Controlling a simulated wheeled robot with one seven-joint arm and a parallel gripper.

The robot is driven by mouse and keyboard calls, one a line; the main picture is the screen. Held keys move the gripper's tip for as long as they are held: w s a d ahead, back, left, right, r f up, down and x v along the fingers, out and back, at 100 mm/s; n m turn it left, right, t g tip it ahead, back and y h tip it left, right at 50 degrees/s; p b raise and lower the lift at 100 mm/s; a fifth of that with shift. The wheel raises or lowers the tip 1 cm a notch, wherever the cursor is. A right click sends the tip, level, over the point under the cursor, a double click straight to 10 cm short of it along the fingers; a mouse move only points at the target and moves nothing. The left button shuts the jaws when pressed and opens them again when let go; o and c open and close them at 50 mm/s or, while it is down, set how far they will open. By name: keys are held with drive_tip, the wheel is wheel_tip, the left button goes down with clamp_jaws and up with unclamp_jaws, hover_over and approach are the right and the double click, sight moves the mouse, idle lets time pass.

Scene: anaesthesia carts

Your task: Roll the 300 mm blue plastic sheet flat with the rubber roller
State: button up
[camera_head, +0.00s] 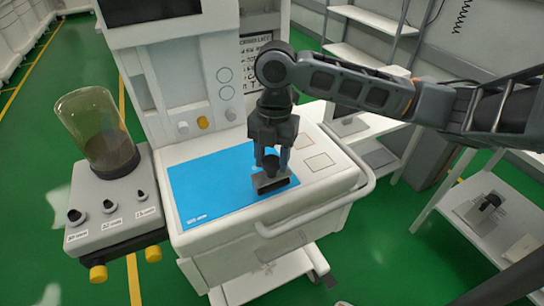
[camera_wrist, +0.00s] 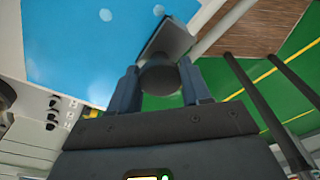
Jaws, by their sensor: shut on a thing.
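The blue plastic sheet (camera_head: 212,180) lies on the white cart top and looks flat in the head view, with small printed text at its near left corner. It also fills the upper left of the wrist view (camera_wrist: 75,40). My gripper (camera_head: 271,158) points down over the right part of the sheet. It is shut on the dark knob of the rubber roller (camera_head: 270,184). The roller's dark block is at the sheet's right end; I cannot tell whether it touches the sheet. In the wrist view the roller (camera_wrist: 168,40) shows beyond my fingers (camera_wrist: 160,82).
The cart top (camera_head: 342,180) has a raised rail (camera_head: 318,213) along its right and near sides. Labelled squares lie right of the sheet. A side shelf (camera_head: 80,190) at left holds a glass vessel (camera_head: 97,130) and knobs (camera_head: 108,206). A white shelf (camera_head: 470,215) stands at right.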

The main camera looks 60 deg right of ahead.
drive_tip(key=shift+f, duration=0.2)
drive_tip(key=shift+w+d, duration=0.1)
drive_tip(key=shift+w, duration=0.05)
idle(0.5)
drive_tip(key=shift+w+d, duration=0.55)
drive_tip(key=shift+w, duration=0.25)
drive_tip(key=shift+w, duration=0.1)
drive_tip(key=shift+w+d+b, duration=0.35)
drive_tip(key=shift+w+d, duration=0.2)
drive_tip(key=shift+w, duration=0.25)
drive_tip(key=shift+w, duration=0.1)
drive_tip(key=shift+w+d, duration=0.6)
drive_tip(key=shift+w, duration=0.2)
drive_tip(key=shift+w, duration=0.1)
drive_tip(key=shift+w+d+b, duration=0.35)
drive_tip(key=shift+w+d, duration=0.25)
drive_tip(key=shift+w, duration=0.15)
